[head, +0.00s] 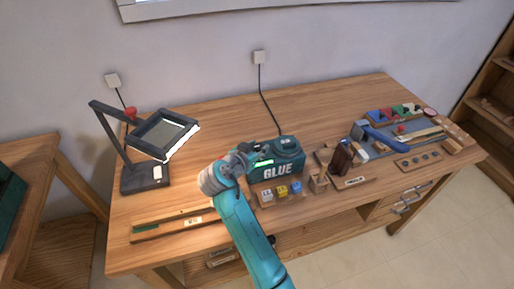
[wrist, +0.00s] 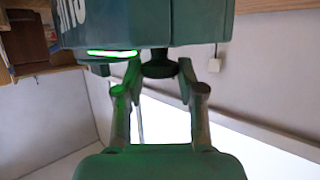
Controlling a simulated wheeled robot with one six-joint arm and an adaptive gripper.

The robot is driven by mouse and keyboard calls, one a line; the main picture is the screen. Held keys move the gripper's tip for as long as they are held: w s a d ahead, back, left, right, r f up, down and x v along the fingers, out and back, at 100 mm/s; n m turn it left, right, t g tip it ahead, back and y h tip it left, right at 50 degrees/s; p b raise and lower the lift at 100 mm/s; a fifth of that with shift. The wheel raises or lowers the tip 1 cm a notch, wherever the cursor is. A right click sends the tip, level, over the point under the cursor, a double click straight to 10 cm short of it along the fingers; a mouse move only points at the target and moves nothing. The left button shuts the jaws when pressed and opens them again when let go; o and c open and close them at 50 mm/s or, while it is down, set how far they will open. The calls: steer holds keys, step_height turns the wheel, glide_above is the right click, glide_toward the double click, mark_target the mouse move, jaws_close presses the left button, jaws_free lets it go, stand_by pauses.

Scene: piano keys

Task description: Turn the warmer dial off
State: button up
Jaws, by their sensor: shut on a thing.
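The teal glue warmer (head: 277,168), marked GLUE, stands near the middle of the workbench. Its underside-up image fills the top of the wrist view (wrist: 200,25). A green light strip (wrist: 112,53) glows on its front, and this light also shows in the head view (head: 263,162). The dark dial (wrist: 158,68) sticks out of the front beside the light. My gripper (wrist: 158,74) has one finger on each side of the dial and is shut on it. In the head view my gripper (head: 246,158) is at the warmer's left side and hides the dial. I cannot read the dial's setting.
A magnifier lamp (head: 145,172) stands at the left. A wooden rail (head: 180,225) lies along the front left edge. Tools and a blue plane (head: 382,138) crowd the right.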

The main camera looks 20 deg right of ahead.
steer(key=shift+s+d+n+t, duration=0.1)
steer(key=shift+n+t, duration=0.2)
steer(key=n+y, duration=0.1)
steer(key=n+t+y, duration=0.1)
steer(key=y, duration=0.1)
steer(key=shift+s+d+n+t, duration=0.1)
steer(key=shift+d+n+t, duration=0.15)
steer(key=shift+n+t, duration=0.05)
steer(key=n+y, duration=0.2)
steer(key=n+t+y, duration=0.1)
steer(key=n+y, duration=0.2)
steer(key=y, duration=0.1)
steer(key=shift+d+n+t+y, duration=0.3)
steer(key=shift+d+n+t, duration=0.05)
steer(key=shift+n+t, duration=0.05)
steer(key=n+y, duration=0.1)
steer(key=n+g+y, duration=0.1)
steer(key=n+y, duration=0.2)
steer(key=y, duration=0.1)
steer(key=shift+d+n, duration=0.3)
steer(key=shift+n, duration=0.1)
steer(key=shift+n+g+y, duration=1.5)
steer(key=shift+n+y, duration=0.5)
steer(key=shift+y, duration=0.2)
steer(key=o, duration=1.1)
steer(key=shift+w, duration=0.2)
